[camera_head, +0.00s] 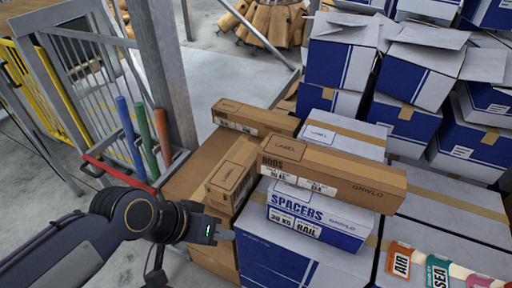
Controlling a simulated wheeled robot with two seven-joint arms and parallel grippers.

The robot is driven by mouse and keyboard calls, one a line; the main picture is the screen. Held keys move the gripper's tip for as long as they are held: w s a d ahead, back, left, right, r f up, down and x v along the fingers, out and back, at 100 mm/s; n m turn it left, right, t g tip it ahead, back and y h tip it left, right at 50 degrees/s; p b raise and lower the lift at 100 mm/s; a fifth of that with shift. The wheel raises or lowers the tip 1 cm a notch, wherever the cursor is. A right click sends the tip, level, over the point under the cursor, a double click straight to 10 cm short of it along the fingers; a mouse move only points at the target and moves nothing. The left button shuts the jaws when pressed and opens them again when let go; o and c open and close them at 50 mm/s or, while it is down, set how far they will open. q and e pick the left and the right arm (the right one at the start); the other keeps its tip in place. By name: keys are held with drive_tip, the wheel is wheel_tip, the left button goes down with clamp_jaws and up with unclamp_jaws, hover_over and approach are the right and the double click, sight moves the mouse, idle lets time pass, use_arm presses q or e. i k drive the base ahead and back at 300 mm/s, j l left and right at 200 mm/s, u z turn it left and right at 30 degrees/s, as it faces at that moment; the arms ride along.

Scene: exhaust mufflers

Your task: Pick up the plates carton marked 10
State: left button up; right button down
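I cannot read the word plates on any carton. A long brown carton (345,178) reads RODS, with a weight number that I cannot read surely, and lies on top of a blue and white SPACERS carton (325,217) marked 30 KG and RAIL. A brown carton (233,173) with a small label stands left of them, and another long brown carton (256,118) lies behind it; their print is too small to read. My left gripper (226,235) is at the left side of the SPACERS carton, below the small brown carton. Its fingers are hard to make out. My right gripper is out of view.
Open blue and white boxes (420,65) are stacked at the back right. A grey post (162,70), a rack with coloured tubes (131,140) and a gate (85,70) stand at the left. AIR and SEA tags (437,270) lie at the lower right.

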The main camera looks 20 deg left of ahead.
sight(226, 188)
drive_tip(key=j+u, duration=0.15)
drive_tip(key=u, duration=1.25)
drive_tip(key=i+j+u, duration=0.2)
drive_tip(key=i+j, duration=0.2)
drive_tip(key=i+l, duration=0.2)
